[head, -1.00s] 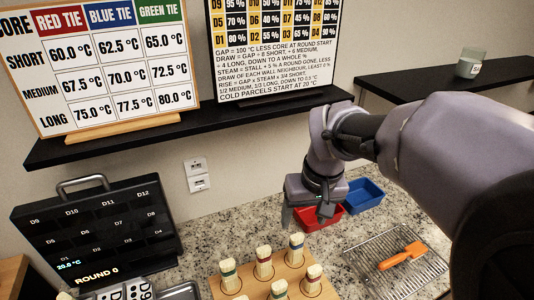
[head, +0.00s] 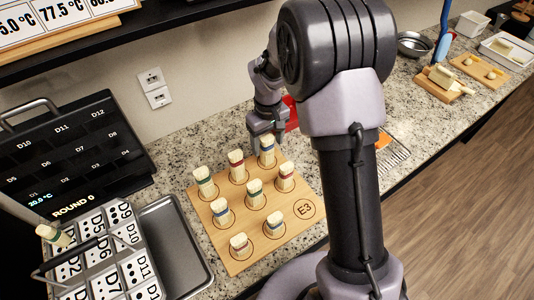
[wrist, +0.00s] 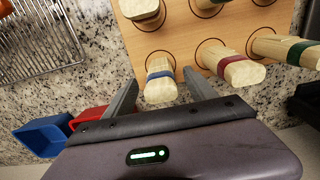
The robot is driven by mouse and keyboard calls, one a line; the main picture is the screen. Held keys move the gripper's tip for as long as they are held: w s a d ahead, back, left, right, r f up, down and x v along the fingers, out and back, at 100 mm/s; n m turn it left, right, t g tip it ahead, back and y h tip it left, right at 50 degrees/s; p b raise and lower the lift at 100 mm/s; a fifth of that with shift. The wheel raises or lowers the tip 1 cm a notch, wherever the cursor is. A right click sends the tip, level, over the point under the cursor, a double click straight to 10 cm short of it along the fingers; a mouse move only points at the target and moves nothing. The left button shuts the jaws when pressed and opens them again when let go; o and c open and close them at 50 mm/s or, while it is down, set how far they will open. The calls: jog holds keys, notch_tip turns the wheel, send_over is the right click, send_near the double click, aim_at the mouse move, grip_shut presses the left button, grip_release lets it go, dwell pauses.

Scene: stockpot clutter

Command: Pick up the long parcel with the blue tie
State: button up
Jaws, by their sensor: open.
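Several pale, upright parcels with coloured ties stand on a wooden board (head: 232,262) with ringed spots. A tall parcel with a blue tie (head: 267,152) stands at the board's back right corner; its blue band also shows in the wrist view (wrist: 160,78). Another blue-tied parcel (head: 222,213), which looks shorter, stands at the board's left. My gripper (head: 267,142) is open, pointing down at the tall blue-tied parcel. In the wrist view its fingers (wrist: 159,80) lie on either side of that parcel, with gaps showing. I cannot tell how far down they reach.
A red-tied parcel (head: 237,167) stands close left of the tall one; another red-tied parcel (head: 286,178) stands in front. A red bin (wrist: 88,117), a blue bin (wrist: 42,138) and a wire rack (wrist: 38,40) lie beyond the board. A metal tray (head: 178,250) is left of it.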

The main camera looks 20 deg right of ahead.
aim_at(267, 150)
notch_tip(267, 150, down, 4)
jog(key=shift+w+f+b, duration=0.15)
jog(key=shift+f+b, duration=0.05)
jog(key=shift+b, duration=0.65)
jog(key=shift+r, duration=0.15)
jog(key=shift+c, duration=0.5)
grip_shut()
